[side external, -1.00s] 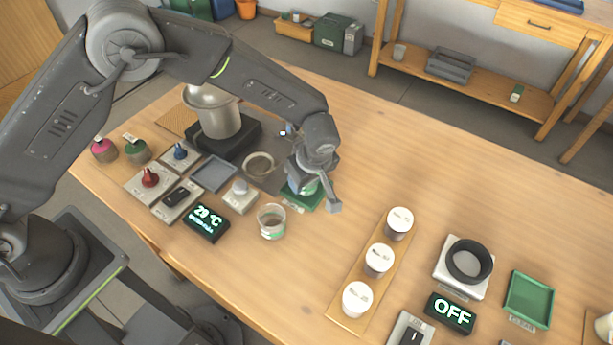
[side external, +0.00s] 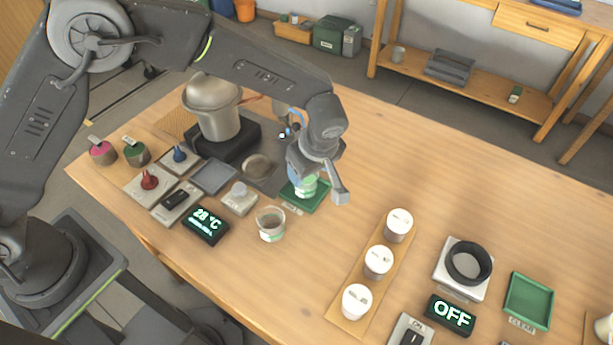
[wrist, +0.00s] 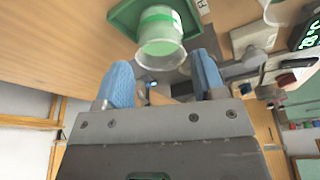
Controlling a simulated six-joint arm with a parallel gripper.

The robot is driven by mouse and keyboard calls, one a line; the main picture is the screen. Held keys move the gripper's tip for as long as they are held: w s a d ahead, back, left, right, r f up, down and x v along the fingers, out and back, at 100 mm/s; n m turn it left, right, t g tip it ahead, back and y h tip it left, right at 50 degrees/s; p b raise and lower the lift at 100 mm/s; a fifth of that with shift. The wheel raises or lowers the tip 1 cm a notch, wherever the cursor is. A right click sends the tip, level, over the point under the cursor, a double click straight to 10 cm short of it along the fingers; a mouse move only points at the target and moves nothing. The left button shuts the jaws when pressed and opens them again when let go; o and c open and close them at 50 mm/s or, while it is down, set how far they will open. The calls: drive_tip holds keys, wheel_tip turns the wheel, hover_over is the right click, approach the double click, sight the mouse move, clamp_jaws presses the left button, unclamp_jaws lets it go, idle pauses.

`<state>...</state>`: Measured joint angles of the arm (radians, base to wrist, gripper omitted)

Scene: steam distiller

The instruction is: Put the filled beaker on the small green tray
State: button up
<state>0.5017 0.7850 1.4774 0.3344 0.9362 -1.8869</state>
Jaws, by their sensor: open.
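A clear beaker with a green band (side external: 308,186) stands on the small green tray (side external: 296,205) in the middle of the table. In the wrist view the beaker (wrist: 160,32) stands on the green tray (wrist: 124,18), with its rim toward me. My gripper (wrist: 161,66) is open, its blue fingers apart on either side of the beaker's near end and no visible grip on it. In the side view my gripper (side external: 318,178) is right beside the beaker and partly hides it. A second glass beaker (side external: 271,224) with a green band stands left of the tray.
A metal pot (side external: 212,108) stands on a dark heater behind. A display reading 28 °C (side external: 206,225), knobs and switches lie left. A wooden strip with several white-lidded cups (side external: 378,262) and another green tray (side external: 528,302) are right. Table between is clear.

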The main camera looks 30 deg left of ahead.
drive_tip(key=v, duration=0.6)
drive_tip(key=shift+r, duration=0.2)
drive_tip(key=s+a+r+m+t+h, duration=0.15)
drive_tip(key=s+a+r+m, duration=0.45)
drive_tip(key=a+r, duration=0.7)
drive_tip(key=s+a+r+m+t, duration=0.1)
drive_tip(key=s+a+m, duration=0.2)
drive_tip(key=s, duration=0.5)
drive_tip(key=s+a+r+m+t+h, duration=0.1)
drive_tip(key=s+a+m, duration=0.3)
drive_tip(key=s, duration=0.4)
drive_tip(key=shift+s+a+r+t, duration=0.25)
drive_tip(key=shift+r+t, duration=0.2)
drive_tip(key=shift+r, duration=0.25)
